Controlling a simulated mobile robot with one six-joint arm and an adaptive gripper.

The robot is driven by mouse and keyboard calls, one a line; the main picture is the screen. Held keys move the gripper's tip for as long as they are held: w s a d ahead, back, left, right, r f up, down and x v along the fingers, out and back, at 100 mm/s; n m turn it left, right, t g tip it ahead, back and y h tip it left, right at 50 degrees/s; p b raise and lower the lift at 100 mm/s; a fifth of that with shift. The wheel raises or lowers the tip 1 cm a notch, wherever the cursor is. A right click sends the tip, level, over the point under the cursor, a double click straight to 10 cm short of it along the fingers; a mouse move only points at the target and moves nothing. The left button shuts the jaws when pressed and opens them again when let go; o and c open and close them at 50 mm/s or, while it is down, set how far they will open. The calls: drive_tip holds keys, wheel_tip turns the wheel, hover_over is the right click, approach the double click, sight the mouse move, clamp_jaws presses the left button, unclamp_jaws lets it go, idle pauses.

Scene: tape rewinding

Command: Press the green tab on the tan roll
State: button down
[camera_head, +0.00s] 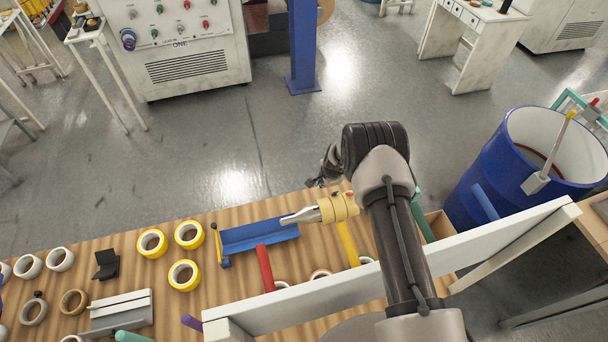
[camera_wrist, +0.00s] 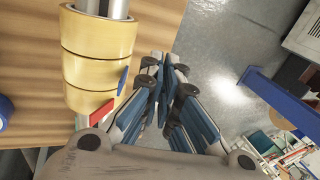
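Three tan rolls (camera_wrist: 98,62) sit side by side on a metal spindle (camera_wrist: 103,8) in the wrist view. A blue tab (camera_wrist: 123,79) sticks out at the rolls' right side. A red tab (camera_wrist: 96,115) lies across the lowest part, and a small green strip shows below it, partly hidden, so I cannot tell if it is the green tab. My gripper (camera_wrist: 162,72) looks shut and empty, to the right of the rolls and apart from them. In the head view my gripper (camera_head: 325,170) is small and dark.
A wooden table (camera_head: 190,215) holds yellow tape rolls (camera_head: 183,275), a blue tray (camera_head: 258,237), a grey dispenser (camera_head: 120,311) and a white rail (camera_head: 340,290) with coloured pegs. A blue barrel (camera_head: 500,160) stands at the right. Open floor lies beyond the table.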

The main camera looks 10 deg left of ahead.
drive_tip(key=shift+s+a+f+m+p, duration=0.3)
drive_tip(key=shift+s+f+p, duration=0.45)
drive_tip(key=shift+p, duration=0.45)
drive_tip(key=shift+f, duration=0.25)
drive_tip(key=b, duration=0.1)
drive_tip(key=f+b, duration=0.1)
drive_tip(key=b, duration=0.1)
drive_tip(key=shift+s+d+f, duration=0.1)
drive_tip(key=shift+s+d, duration=0.05)
drive_tip(key=shift+s, duration=0.2)
drive_tip(key=shift+s+d+f+b, duration=0.1)
drive_tip(key=shift+s+f+b, duration=0.15)
drive_tip(key=shift+b, duration=0.65)
drive_tip(key=shift+s+r, duration=0.1)
drive_tip(key=shift+s, duration=0.05)
drive_tip(key=shift+s+d+f+b, duration=0.2)
drive_tip(key=shift+s+f+b, duration=0.15)
drive_tip(key=shift+b, duration=1.2)
drive_tip(key=c, duration=1.7)
unclamp_jaws()
